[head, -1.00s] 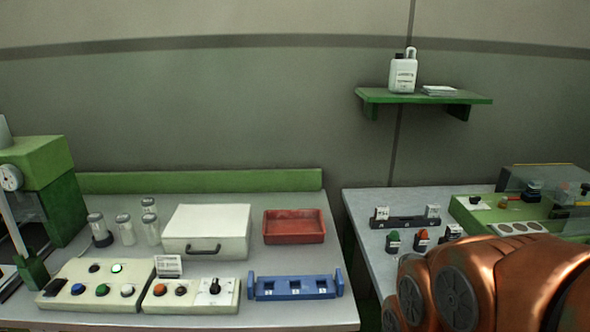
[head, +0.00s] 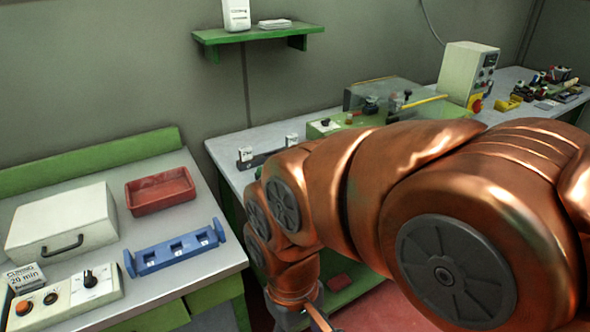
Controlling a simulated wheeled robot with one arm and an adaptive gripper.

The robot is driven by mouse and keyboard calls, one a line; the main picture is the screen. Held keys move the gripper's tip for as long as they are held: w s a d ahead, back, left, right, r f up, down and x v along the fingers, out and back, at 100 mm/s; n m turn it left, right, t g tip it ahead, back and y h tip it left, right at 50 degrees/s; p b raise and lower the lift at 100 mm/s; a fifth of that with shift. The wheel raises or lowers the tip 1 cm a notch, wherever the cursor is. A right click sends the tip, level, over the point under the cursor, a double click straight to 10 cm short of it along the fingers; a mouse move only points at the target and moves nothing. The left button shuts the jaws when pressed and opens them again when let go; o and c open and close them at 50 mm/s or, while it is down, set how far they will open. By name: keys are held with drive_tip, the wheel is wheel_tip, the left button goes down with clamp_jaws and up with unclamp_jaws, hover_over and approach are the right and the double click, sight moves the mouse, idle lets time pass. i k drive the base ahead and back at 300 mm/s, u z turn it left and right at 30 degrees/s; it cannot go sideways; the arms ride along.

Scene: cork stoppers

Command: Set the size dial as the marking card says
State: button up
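A black rotary knob (head: 89,279) with a pointer sits on a cream control panel (head: 62,304) at the lower left. A white card (head: 27,279) behind that panel reads "CURING 20 min". A dark rack (head: 262,157) with small white cards stands on the far table. A green machine (head: 325,127) behind my arm has a small dark knob on a white plate. I cannot tell which knob is the size dial or which card is the marking card. My gripper (head: 300,318) hangs low at the bottom edge, partly cut off, away from both tables; its opening is unclear.
On the near table are a white box (head: 62,222), a red tray (head: 160,192) and a blue rack (head: 176,250). A cream control box (head: 466,75) with a red button stands on the far table. My copper arm hides much of that table. A gap separates the tables.

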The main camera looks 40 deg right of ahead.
sight(326, 123)
drive_tip(key=z, duration=1.1)
drive_tip(key=k, duration=0.65)
drive_tip(key=z, duration=0.6)
drive_tip(key=i, duration=1.35)
drive_tip(key=u, duration=0.75)
drive_tip(key=i, duration=0.45)
drive_tip(key=u, duration=0.4)
